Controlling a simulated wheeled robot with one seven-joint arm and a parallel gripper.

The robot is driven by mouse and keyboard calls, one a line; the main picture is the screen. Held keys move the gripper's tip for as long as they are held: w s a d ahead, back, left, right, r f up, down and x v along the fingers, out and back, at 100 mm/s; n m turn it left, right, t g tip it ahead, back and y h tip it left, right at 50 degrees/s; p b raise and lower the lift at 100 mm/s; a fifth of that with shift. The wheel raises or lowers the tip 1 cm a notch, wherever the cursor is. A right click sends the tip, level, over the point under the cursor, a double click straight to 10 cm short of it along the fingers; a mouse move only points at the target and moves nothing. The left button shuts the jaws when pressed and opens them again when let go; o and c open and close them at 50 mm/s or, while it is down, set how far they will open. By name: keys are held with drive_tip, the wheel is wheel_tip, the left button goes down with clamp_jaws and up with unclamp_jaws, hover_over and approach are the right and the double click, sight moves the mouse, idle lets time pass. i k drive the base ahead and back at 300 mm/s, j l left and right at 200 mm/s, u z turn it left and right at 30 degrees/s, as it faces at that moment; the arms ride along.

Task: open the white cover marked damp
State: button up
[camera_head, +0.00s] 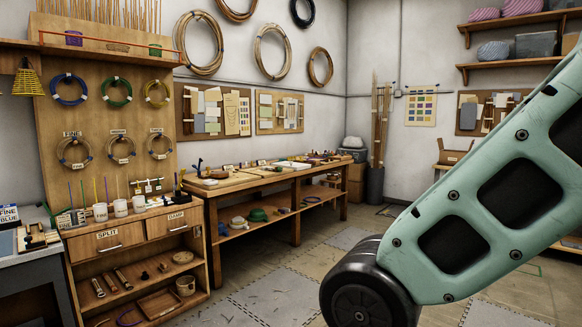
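The word DAMP is on a small white label on a wooden drawer front (162,226), in the left cabinet under the pegboard. A handle shows below the label. The drawer looks shut. Its front is wood-coloured, and I see no separate white cover marked damp. A similar drawer marked SPLIT (90,246) is just left of it and also looks shut. My gripper is out of view. Only a pale green arm link of mine with a black joint shows, large at the right and well away from the drawers.
Open shelves with tools (120,283) lie below the drawers. White cups (120,208) stand on the cabinet top. A long wooden workbench (250,183) adjoins on the right. A grey table (38,255) stands at the left edge. The floor (265,290) in front is clear.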

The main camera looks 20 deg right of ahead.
sight(291, 164)
drive_tip(key=i+z, duration=0.2)
drive_tip(key=z, duration=0.25)
drive_tip(key=i, duration=3.85)
drive_tip(key=i+j, duration=0.15)
drive_tip(key=i, duration=3.7)
drive_tip(key=l+z, duration=0.05)
drive_tip(key=l, duration=0.05)
